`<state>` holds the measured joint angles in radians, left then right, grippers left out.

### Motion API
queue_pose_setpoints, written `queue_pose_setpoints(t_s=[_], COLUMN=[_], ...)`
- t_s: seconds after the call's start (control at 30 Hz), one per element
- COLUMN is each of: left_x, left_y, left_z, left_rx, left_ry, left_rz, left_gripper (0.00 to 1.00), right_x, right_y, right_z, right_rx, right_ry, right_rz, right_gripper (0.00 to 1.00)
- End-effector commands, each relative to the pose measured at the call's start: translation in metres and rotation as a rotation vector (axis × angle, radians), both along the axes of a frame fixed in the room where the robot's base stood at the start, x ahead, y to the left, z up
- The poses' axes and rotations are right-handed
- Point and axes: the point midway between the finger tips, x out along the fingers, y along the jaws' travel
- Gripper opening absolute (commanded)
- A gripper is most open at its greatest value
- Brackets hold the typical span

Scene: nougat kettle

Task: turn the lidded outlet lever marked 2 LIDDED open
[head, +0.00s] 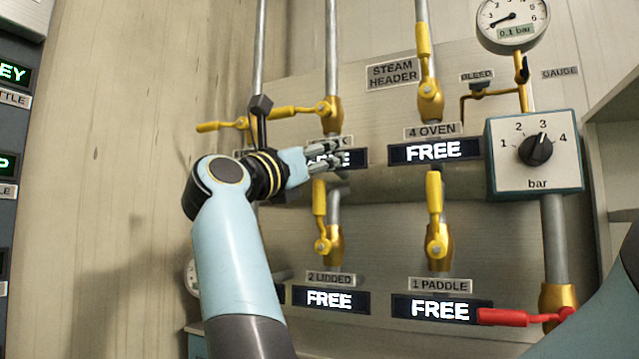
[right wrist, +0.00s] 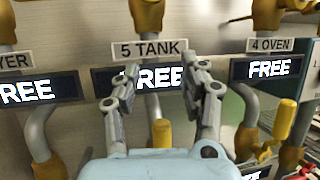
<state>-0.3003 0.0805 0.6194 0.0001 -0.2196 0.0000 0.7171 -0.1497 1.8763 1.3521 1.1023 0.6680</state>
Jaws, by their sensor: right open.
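The lever marked 2 LIDDED is a yellow handle (head: 319,198) on a brass valve (head: 325,246), pointing up with a slight lean left. Its label (head: 331,279) and a display reading FREE (head: 330,299) are below it. My right gripper (head: 328,153) is open and empty, just above the handle's top end, in front of the display under the 5 TANK label. In the right wrist view its spread fingers (right wrist: 160,92) frame that display; a yellow handle end (right wrist: 161,134), seemingly the 2 LIDDED one, shows below and between them. My left gripper is not in view.
The yellow 1 PADDLE lever (head: 434,199) stands upright to the right, with a red lever (head: 502,317) lower right. The 5 TANK lever (head: 298,111) lies sideways above my gripper. The 4 OVEN lever (head: 423,50) points up. A bar dial box (head: 504,168) juts out at right.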

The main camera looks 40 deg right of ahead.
Motion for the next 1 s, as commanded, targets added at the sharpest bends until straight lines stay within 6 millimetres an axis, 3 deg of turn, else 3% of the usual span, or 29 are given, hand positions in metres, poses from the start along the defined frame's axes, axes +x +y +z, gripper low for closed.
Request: queue_pose_setpoints(t_s=[0.1,0.27,0.87,1.0], left_x=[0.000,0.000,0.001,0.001], left_y=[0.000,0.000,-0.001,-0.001], left_z=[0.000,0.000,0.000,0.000], left_rx=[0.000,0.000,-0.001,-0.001], left_ry=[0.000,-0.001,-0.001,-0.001], left_rz=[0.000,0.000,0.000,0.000], left_gripper=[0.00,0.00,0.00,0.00], right_x=[0.000,0.000,0.000,-0.001], right_y=[0.000,0.000,0.000,0.008], right_z=[0.021,0.034,0.036,0.035], right_rx=[0.001,0.001,-0.004,-0.139], right_ry=[-0.003,0.001,0.005,0.074], right_rz=[0.001,0.001,0.000,-0.014], right_gripper=[0.43,0.43,0.43,0.43])
